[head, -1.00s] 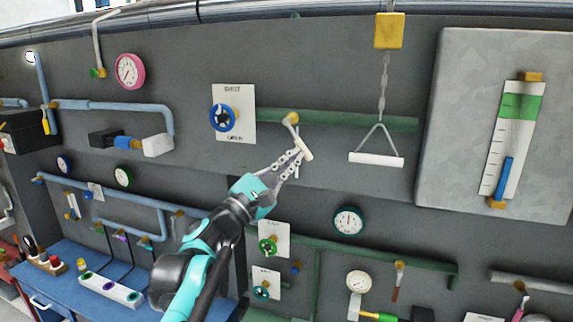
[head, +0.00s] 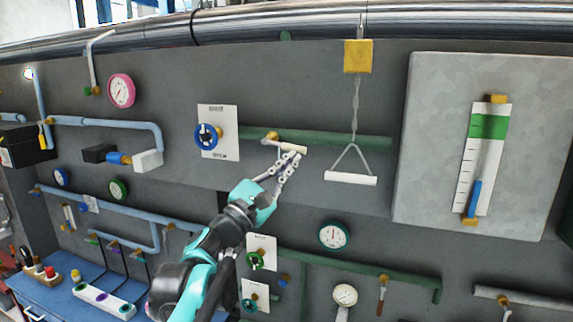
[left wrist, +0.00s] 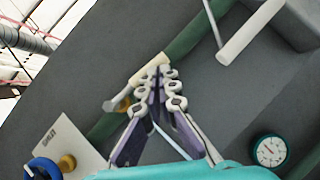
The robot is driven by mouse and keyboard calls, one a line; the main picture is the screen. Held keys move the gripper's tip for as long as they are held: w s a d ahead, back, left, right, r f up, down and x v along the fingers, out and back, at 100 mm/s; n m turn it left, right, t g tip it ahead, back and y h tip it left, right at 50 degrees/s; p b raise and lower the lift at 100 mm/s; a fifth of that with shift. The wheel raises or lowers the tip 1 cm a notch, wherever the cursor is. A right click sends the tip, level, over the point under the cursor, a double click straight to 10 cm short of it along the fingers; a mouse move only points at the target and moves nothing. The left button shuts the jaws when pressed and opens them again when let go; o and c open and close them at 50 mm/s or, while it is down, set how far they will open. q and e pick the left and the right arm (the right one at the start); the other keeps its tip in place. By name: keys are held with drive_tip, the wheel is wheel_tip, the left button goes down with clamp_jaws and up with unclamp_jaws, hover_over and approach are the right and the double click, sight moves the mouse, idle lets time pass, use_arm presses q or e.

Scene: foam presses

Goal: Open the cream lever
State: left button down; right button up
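The cream lever (head: 290,146) sits on the green pipe (head: 340,141) by a brass valve. Its handle points right and slightly down, nearly along the pipe. In the left wrist view the cream lever (left wrist: 143,75) lies across my fingertips. My left gripper (head: 296,157) comes from below, its fingertips at the handle's underside near its free end. The left gripper (left wrist: 161,73) has its tips drawn together, seemingly touching the handle. I see no clear sign of the handle lying between the fingers. My right gripper is not in view.
A blue handwheel (head: 207,136) on a white plate is left of the lever. A white pull bar (head: 350,178) hangs from a chain to its right. A grey panel with a gauge (head: 487,155) stands further right. A teal gauge (head: 333,236) is below.

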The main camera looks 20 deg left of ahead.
use_arm(q)
drive_tip(key=shift+d+r, duration=0.2)
idle(0.5)
drive_tip(key=shift+f, duration=0.15)
drive_tip(key=s+a+f+b, duration=0.1)
drive_tip(key=s+f+b, duration=0.3)
drive_tip(key=s+f, duration=0.5)
drive_tip(key=shift+f, duration=0.15)
